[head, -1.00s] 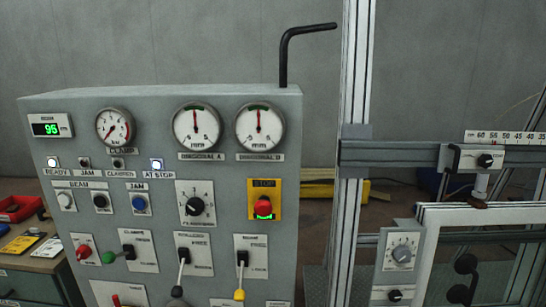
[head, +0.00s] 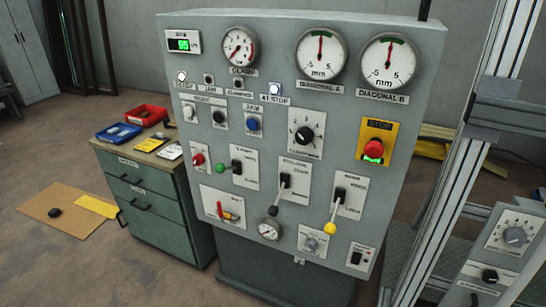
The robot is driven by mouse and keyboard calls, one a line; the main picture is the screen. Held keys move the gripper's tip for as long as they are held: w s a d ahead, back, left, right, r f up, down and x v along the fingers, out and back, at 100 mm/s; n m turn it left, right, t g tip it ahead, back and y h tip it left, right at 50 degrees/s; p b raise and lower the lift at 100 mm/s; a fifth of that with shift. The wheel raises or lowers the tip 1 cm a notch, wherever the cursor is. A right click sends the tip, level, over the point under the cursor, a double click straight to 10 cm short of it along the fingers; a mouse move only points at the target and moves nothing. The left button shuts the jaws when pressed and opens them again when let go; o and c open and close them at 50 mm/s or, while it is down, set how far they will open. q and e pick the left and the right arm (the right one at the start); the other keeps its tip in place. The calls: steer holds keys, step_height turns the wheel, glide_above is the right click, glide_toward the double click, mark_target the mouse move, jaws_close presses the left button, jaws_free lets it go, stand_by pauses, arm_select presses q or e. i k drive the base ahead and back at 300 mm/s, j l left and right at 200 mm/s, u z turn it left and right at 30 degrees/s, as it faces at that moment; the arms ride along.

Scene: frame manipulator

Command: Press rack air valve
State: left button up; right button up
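The grey control panel (head: 300,120) fills the middle of the head view. At its lower left is a plate with a red-handled valve (head: 225,212); its label is too small to read. I cannot tell for certain which control is the rack air valve. Neither gripper is in view.
A red STOP button (head: 373,149) on a yellow plate is at the panel's right. A green drawer cabinet (head: 150,205) with red and blue trays stands left of the panel. An aluminium frame post (head: 465,150) rises at the right.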

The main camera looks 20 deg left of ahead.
mark_target(220, 206)
steer(key=i+j+u, duration=0.9)
